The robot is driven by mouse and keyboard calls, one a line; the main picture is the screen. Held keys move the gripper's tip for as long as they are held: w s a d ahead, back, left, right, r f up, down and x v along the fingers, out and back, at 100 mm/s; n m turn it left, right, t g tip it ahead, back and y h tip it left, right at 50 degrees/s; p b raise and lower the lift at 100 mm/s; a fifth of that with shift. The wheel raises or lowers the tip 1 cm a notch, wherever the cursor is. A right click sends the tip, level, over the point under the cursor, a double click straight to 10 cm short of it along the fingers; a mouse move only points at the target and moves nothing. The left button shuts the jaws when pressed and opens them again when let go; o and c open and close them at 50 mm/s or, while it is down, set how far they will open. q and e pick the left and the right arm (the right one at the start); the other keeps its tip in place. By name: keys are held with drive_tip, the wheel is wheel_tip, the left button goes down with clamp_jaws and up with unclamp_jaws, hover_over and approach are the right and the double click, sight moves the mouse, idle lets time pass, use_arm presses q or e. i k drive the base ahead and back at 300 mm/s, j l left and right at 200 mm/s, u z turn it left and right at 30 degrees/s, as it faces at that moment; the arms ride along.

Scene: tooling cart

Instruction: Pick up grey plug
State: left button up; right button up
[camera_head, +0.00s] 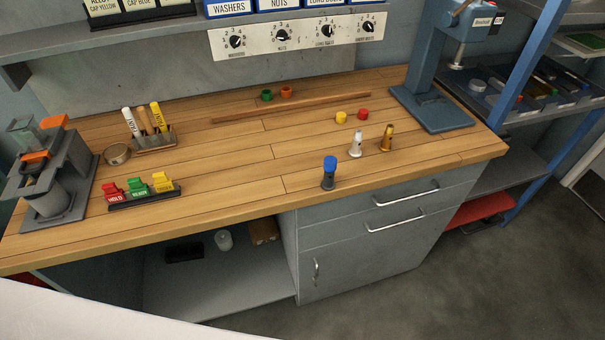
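Three small upright plugs stand near the front right of the wooden worktop. One has a dark grey body (328,182) and a blue cap (330,163) on top, close to the front edge. Behind it to the right stands a pale, whitish-silver plug (356,146) with no coloured cap. Further right stands a brass-coloured plug (387,141). The dark one looks most grey, but the pale one could also pass as light grey. All three stand apart from each other. Neither of my grippers is in view.
Yellow (341,117) and red (363,115) caps lie behind the plugs. A blue press (432,108) stands at right, a grey fixture (50,185) at left. The front middle worktop is clear.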

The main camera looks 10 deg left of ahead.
sight(328, 184)
drive_tip(key=i+l+u, duration=0.1)
drive_tip(key=l+u, duration=0.2)
drive_tip(key=u, duration=0.2)
drive_tip(key=i+l+u, duration=0.1)
drive_tip(key=l+u, duration=0.2)
drive_tip(key=u, duration=0.15)
drive_tip(key=l+u, duration=0.45)
drive_tip(key=l, duration=1)
drive_tip(key=k+l+u, duration=0.1)
drive_tip(key=l, duration=0.45)
drive_tip(key=k+l, duration=0.15)
drive_tip(key=l, duration=0.45)
drive_tip(key=k+l+u, duration=0.1)
drive_tip(key=l, duration=0.5)
